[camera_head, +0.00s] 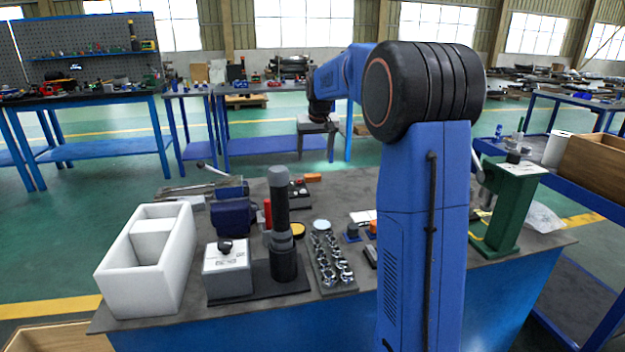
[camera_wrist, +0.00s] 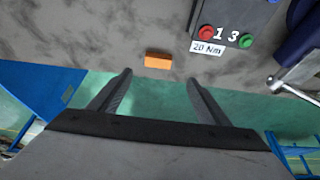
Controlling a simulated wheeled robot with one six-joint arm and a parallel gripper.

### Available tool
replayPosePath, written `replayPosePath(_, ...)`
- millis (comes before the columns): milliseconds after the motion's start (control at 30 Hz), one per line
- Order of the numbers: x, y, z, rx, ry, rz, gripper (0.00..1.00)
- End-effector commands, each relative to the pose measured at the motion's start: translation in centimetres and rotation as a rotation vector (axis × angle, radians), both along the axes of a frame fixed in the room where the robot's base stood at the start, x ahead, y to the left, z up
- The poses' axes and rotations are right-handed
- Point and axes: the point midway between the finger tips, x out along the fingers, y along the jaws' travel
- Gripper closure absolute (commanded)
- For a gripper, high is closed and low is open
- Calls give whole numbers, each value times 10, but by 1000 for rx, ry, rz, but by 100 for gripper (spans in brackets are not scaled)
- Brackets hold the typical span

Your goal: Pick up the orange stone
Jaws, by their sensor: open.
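The orange stone (camera_wrist: 158,60) is a small orange block lying on the grey table top (camera_wrist: 100,35) near its edge in the wrist view. It also shows near the far edge of the table in the head view (camera_head: 313,177). My gripper (camera_wrist: 160,78) is open and empty. In the wrist view, the stone appears just past the fingertips and between their lines. In the head view, my gripper (camera_head: 317,151) hangs above and behind the stone, over the far table edge, apart from it.
A dark plate (camera_wrist: 235,25) with red and green buttons and a "20 Nm" label lies beside the stone. A metal lever (camera_wrist: 292,82) is at right in the wrist view. A white box (camera_head: 150,262), black cylinder (camera_head: 282,225) and socket set (camera_head: 330,258) occupy the near table.

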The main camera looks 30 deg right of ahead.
Motion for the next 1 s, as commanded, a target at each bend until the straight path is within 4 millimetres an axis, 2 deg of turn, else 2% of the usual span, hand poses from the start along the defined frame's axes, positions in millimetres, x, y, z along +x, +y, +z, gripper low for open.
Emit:
replayPosePath(33,3,-1,-11,1,4,0,30)
replayPosePath(233,15,-4,-39,1,3,0,30)
replayPosePath(567,21,-7,-56,1,2,0,30)
replayPosePath(900,36,-15,-94,1,3,0,30)
replayPosePath(1000,38,-16,-98,0,1,0,30)
